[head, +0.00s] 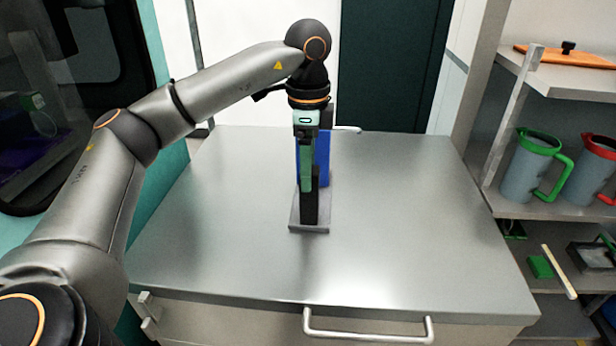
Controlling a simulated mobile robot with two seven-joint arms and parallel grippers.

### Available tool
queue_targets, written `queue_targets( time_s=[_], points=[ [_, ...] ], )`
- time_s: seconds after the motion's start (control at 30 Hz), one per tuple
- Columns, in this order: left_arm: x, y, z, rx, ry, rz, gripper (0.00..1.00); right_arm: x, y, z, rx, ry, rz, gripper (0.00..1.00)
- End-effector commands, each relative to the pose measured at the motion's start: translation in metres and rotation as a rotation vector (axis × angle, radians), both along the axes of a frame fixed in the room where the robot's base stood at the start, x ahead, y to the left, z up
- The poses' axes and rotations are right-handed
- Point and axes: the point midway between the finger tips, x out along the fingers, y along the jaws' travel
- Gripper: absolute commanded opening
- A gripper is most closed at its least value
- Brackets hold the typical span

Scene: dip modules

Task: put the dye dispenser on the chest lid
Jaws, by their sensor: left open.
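The dye dispenser looks to be the upright blue body (323,158) on a flat grey base (296,222). It stands on the broad steel top (400,220), which looks like the chest lid, around its middle. My left arm comes in from the left, and its gripper (309,200) points down in front of the blue body. The left gripper is open, with its dark fingers low over the grey base. It hides much of the dispenser, and I cannot tell whether they touch. My right gripper is out of view.
A handle (368,338) runs along the front edge of the steel top. The top is clear on both sides of the dispenser. Shelves at the right hold a green-handled jug (532,168), a red-handled jug (592,172) and an orange board (570,56).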

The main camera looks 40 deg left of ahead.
Motion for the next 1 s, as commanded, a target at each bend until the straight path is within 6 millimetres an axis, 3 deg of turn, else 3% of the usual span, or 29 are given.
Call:
queue_targets(
  time_s=[0.13, 0.2, 0.4, 0.6, 1.0],
  points=[
    [0.001, -0.001, 0.037, -0.003, -0.004, -0.001, 0.75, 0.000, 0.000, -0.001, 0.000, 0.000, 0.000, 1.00],
    [0.001, 0.000, 0.055, 0.000, -0.004, -0.001, 0.75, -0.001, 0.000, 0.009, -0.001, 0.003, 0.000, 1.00],
    [0.000, 0.000, 0.082, 0.001, -0.001, -0.001, 0.75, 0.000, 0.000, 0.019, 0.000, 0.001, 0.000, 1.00],
    [0.000, 0.000, 0.091, -0.001, 0.001, -0.001, 0.75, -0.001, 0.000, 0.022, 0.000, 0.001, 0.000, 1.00],
    [0.000, 0.000, 0.091, -0.001, 0.001, -0.001, 0.75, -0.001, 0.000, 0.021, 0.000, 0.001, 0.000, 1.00]
  ],
)
